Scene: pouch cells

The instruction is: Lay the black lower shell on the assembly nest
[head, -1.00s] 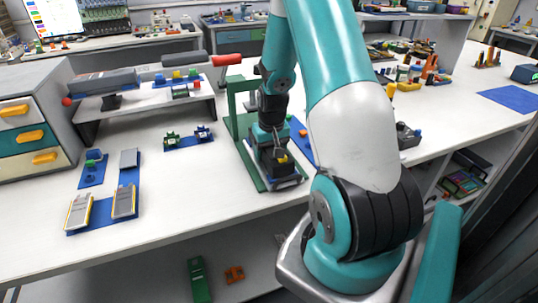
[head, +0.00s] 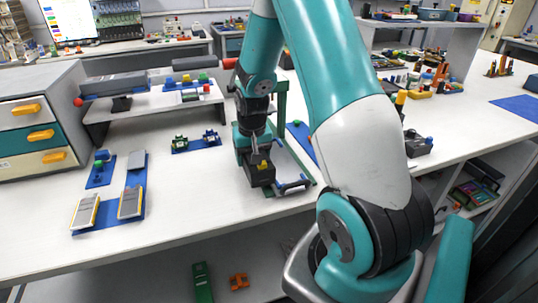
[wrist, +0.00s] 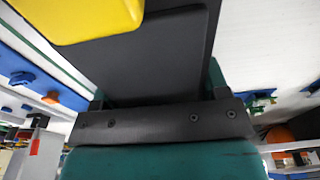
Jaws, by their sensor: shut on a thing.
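My gripper (head: 259,176) is low over the front of the bench, pointing down at the left front edge of the green base. A dark, box-shaped piece shows at its tip, with a small yellow part on it. In the wrist view a broad flat black piece, seemingly the black lower shell (wrist: 150,60), extends from the jaw bar, with a yellow block at upper left. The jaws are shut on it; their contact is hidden. The green base (head: 305,172) carries a pale plate and a dark bar at its front; I cannot tell which part is the assembly nest.
A blue mat (head: 110,222) with yellow-edged cells lies to the left. Another blue mat (head: 197,146) holds small green and blue parts. A grey shelf (head: 140,107) and drawer unit (head: 35,130) stand behind. The white bench in front of the mats is clear.

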